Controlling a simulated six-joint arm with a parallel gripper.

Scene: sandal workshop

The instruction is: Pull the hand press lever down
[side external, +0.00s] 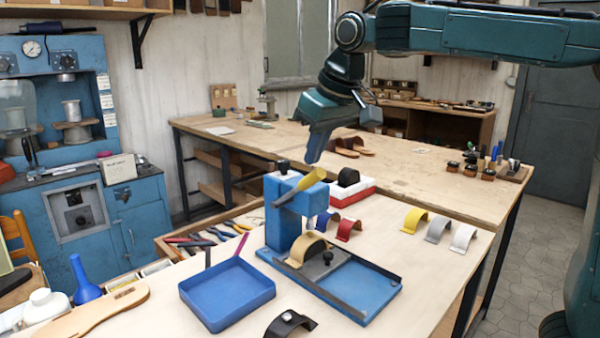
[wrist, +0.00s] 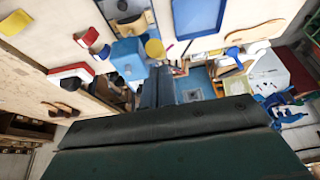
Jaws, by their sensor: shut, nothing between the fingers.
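The blue hand press (side external: 285,228) stands on its base plate on the near workbench. Its lever (side external: 300,187) has a yellow grip, which slants up to the right across the top of the press. A tan curved strap (side external: 307,247) sits under the press head. My gripper (side external: 314,158) is shut and empty, pointing down just above and slightly right of the yellow grip, apparently apart from it. In the wrist view, the shut fingers (wrist: 160,72) lie just below the round yellow end of the lever (wrist: 154,48), beside the blue press body (wrist: 128,55).
A blue tray (side external: 228,292) lies left of the press. A red and white block (side external: 350,188) with a black piece stands behind it. Yellow, grey and white curved straps (side external: 438,229) lie to the right. A tool drawer (side external: 205,238) is at the left.

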